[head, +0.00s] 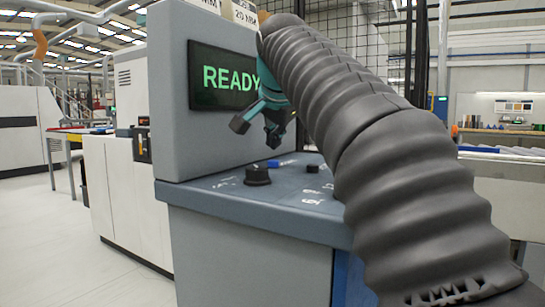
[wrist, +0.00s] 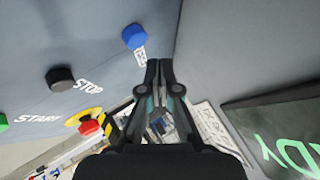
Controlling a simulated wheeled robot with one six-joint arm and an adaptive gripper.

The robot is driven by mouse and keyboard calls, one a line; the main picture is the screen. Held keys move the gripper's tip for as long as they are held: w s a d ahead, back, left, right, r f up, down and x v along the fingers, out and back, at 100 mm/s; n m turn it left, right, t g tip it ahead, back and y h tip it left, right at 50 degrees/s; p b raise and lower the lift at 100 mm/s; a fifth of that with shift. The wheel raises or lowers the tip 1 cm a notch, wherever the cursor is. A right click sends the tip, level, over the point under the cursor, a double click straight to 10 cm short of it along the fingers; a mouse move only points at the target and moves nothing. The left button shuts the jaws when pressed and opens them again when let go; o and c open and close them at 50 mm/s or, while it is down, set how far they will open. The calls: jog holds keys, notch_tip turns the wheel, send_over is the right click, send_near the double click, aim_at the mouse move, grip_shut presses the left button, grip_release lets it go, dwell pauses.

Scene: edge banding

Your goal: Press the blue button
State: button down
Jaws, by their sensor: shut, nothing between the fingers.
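The blue button (wrist: 134,37) is a round cap on the grey panel, near the upright wall, with a white label beside it in the wrist view. My gripper (wrist: 160,66) is shut and empty, with its fingertips below and right of the button in that view, apart from it. In the head view my gripper (head: 262,128) hangs above the panel, in front of the display wall. A small blue shape (head: 274,163) shows on the panel below it; it is too small to identify surely.
The console display (head: 226,77) reads READY. The panel also bears a black STOP button (wrist: 61,78), a green START button (wrist: 3,121) and a red emergency stop (wrist: 90,127) on yellow. A black knob (head: 258,176) stands up from the panel in the head view.

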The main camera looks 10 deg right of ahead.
aim_at(274, 161)
jog(key=shift+r+p, duration=1.8)
jog(key=shift+r, duration=0.25)
jog(key=shift+f, duration=0.1)
